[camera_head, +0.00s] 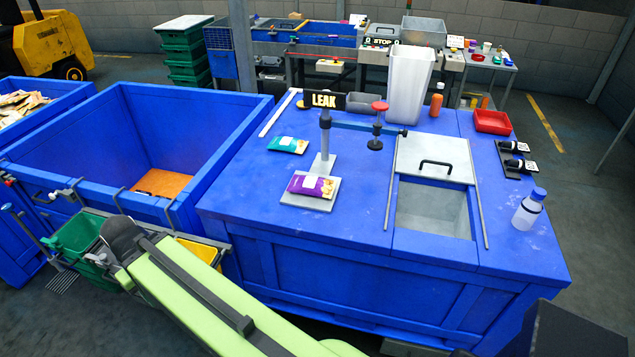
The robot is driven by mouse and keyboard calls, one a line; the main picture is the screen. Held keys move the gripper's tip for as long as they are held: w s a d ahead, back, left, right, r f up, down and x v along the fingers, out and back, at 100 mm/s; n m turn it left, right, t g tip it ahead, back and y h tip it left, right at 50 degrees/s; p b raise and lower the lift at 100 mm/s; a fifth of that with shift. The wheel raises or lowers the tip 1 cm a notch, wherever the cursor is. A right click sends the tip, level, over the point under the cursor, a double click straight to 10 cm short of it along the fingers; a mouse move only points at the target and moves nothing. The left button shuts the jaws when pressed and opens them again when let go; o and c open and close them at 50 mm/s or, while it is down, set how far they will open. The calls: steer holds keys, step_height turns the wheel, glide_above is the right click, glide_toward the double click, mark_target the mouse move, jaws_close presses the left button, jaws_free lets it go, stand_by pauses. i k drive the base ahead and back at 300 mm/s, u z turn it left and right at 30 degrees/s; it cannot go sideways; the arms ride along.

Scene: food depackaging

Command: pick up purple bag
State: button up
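A purple bag (311,185) with a yellowish picture on it lies on the grey base plate (303,201) of a small stand on the blue table (345,232). The stand's upright post rises just behind the bag, under a sign reading LEAK (324,100). A teal bag (288,145) lies flat on the table, behind and left of the purple bag. My green arm reaches in from the bottom of the view, left of the table front. I cannot make out my gripper's fingers, so its opening and contents do not show.
A red-topped press (377,125) hangs from the stand's side arm. Right of it are an open hatch (433,210) with a sliding lid, a clear bottle (529,209) and a red tray (492,121). A large blue bin (140,140) stands left. The table's front left is clear.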

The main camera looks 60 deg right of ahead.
mark_target(327, 190)
steer(key=i, duration=1)
steer(key=z, duration=0.05)
